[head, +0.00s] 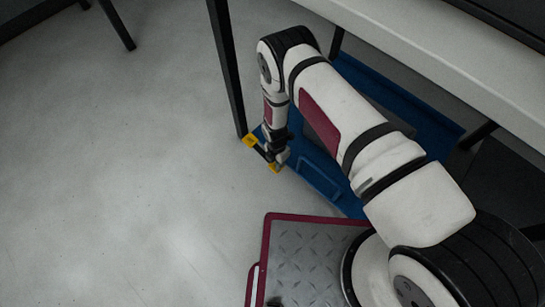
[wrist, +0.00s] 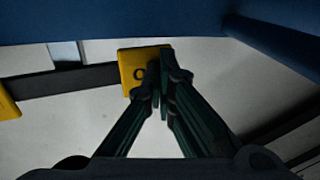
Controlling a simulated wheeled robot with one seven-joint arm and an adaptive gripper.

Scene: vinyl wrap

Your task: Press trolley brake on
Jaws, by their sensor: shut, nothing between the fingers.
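The blue trolley (head: 400,108) stands under the table in the head view. Its brake is a dark bar (head: 261,153) low at its near left end, with a yellow pad at each end. One yellow pad (head: 248,140) is farther off; the other yellow pad (head: 274,168) is closer to my base. In the wrist view a yellow pad (wrist: 132,75) shows an "O", with any further letters hidden behind my fingers. My gripper (wrist: 166,72) is shut and empty, its tips overlapping that pad's right part. I cannot tell whether they touch it.
The blue trolley edge (wrist: 120,20) crosses the top of the wrist view, close above my fingers. A black table leg (head: 227,70) stands just beyond the brake. The white tabletop (head: 430,50) overhangs the trolley. Grey floor (head: 120,160) at left is clear.

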